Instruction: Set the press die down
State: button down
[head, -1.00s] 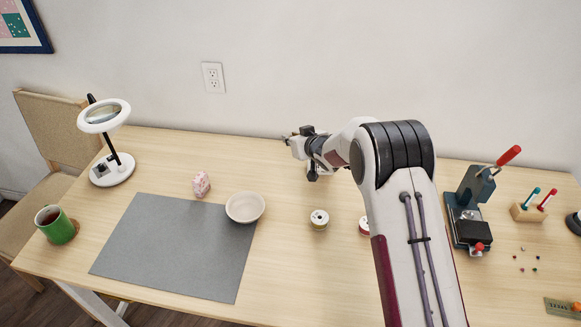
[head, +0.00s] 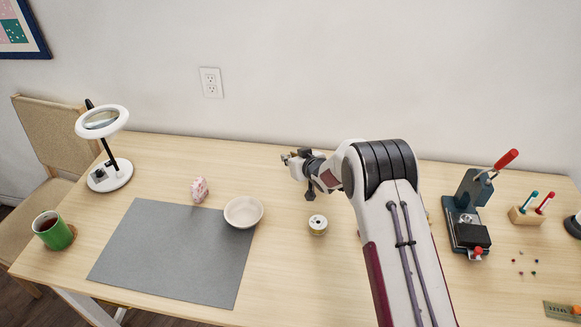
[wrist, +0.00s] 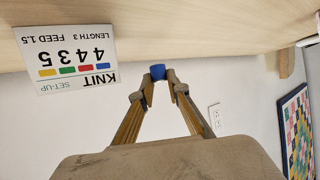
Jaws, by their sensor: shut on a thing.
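The press die (wrist: 158,72) is a small blue piece. In the wrist view my gripper (wrist: 158,82) is shut on it, with a fingertip on each side. In the head view my gripper (head: 285,158) reaches left above the back middle of the table (head: 240,165). The die cannot be made out there. A hand press (head: 466,200) with a red-knobbed lever stands at the right of the table, apart from my gripper.
A cream bowl (head: 243,212), a pink object (head: 199,189) and a thread spool (head: 317,224) stand near a grey mat (head: 180,250). A KNIT set-up card (wrist: 68,60) shows in the wrist view.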

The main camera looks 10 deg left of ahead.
jog(key=shift+f, duration=0.2)
jog(key=shift+f, duration=1.8)
jog(key=shift+f, duration=0.1)
jog(key=c, duration=2.2)
grip_release()
jog(key=shift+s+d+r, duration=0.25)
jog(key=shift+s+r, duration=0.1)
jog(key=shift+r, duration=0.05)
jog(key=shift+v, duration=5.5)
jog(key=shift+f, duration=0.1)
